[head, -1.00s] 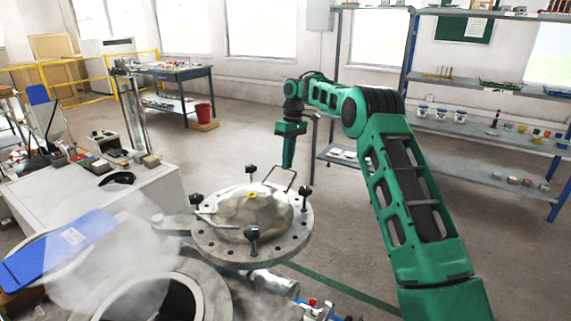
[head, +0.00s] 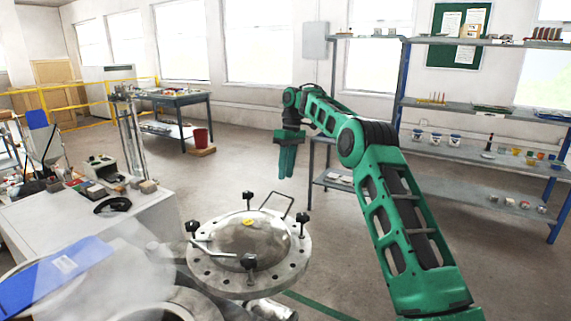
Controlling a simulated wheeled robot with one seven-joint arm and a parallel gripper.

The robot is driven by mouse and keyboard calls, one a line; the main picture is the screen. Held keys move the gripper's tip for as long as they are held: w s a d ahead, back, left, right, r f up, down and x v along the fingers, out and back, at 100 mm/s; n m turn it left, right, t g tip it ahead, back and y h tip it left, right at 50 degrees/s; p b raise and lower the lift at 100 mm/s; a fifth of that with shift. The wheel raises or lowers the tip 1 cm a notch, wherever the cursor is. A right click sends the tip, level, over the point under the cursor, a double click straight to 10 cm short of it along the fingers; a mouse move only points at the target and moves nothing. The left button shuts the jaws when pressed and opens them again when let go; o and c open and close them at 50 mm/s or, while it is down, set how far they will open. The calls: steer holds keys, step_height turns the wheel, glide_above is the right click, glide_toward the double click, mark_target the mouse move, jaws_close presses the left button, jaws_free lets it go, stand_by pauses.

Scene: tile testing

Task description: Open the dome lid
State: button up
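The dome lid (head: 235,238) is a rounded, see-through-looking cap in the lower middle of the head view. It sits level within a round grey metal flange (head: 206,275) with holes and several black knobs around its rim. A thin wire handle (head: 290,207) stands up at its far right edge. My green gripper (head: 288,176) hangs pointing down, above and beyond the handle in the picture, and appears apart from it. Its fingers show close together with nothing visible between them; I cannot tell whether they are open or shut.
A grey round vessel part (head: 195,303) and a blue panel (head: 55,272) are at lower left, partly behind a translucent shape. A white bench (head: 150,213) with equipment stands left. A loaded shelf rack (head: 465,159) stands right. Open floor (head: 235,150) lies beyond the lid.

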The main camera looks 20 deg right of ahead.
steer(key=shift+w+d+r, duration=0.1)
steer(key=shift+w+r, duration=0.1)
steer(key=shift+r, duration=0.55)
steer(key=shift+w+d+r, duration=0.1)
steer(key=shift+w+r, duration=0.05)
steer(key=shift+r, duration=0.55)
steer(key=shift+w+d+r, duration=0.1)
steer(key=shift+w+r, duration=0.1)
steer(key=shift+r, duration=0.55)
steer(key=shift+s, duration=0.1)
